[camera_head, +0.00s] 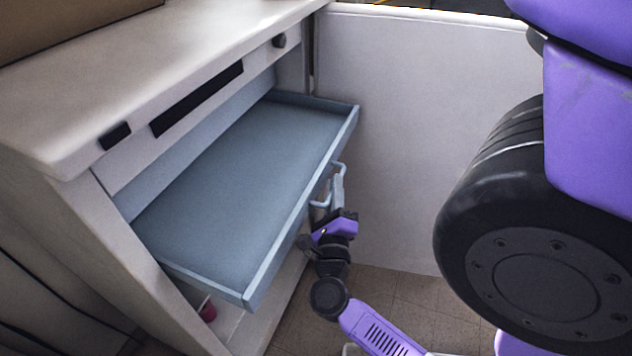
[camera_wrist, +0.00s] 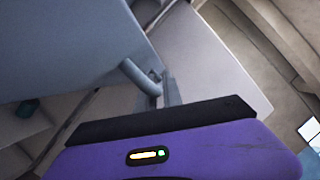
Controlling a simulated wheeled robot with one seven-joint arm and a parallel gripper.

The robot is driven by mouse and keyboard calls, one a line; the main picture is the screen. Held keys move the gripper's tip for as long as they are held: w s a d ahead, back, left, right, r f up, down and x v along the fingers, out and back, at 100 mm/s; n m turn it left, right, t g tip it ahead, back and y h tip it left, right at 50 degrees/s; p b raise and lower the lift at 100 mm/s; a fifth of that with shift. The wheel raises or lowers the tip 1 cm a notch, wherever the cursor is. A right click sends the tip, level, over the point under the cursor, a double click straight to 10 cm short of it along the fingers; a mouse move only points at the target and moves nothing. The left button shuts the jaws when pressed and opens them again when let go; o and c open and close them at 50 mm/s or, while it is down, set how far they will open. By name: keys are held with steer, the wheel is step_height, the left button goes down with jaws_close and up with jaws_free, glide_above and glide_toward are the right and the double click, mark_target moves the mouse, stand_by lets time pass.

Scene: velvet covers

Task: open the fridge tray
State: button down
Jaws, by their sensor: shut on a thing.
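The fridge tray (camera_head: 235,180) is a wide blue-grey drawer, pulled well out of the white cabinet, with its inside bare and empty. Its bar handle (camera_head: 341,170) is on the front face, toward the right end. My gripper (camera_head: 335,195) is at this handle and shut on it. In the wrist view the handle (camera_wrist: 138,76) runs down to my gripper (camera_wrist: 168,92), whose fingers are partly hidden behind the purple wrist body. The tray's underside or front (camera_wrist: 60,45) fills the upper left there.
The white cabinet (camera_head: 60,130) has a top ledge above the tray. A pale wall panel (camera_head: 420,130) stands close behind the tray's right end. A small red cup-like thing (camera_head: 208,310) sits below the tray. Brown tiled floor (camera_head: 400,295) is open in front.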

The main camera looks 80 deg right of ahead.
steer(key=shift+s+a, duration=0.1)
steer(key=shift+s, duration=0.2)
steer(key=c, duration=1.8)
jaws_free()
steer(key=shift+o, duration=0.2)
steer(key=b+v, duration=0.2)
steer(key=v, duration=0.5)
steer(key=shift+a, duration=0.4)
steer(key=shift+f, duration=0.15)
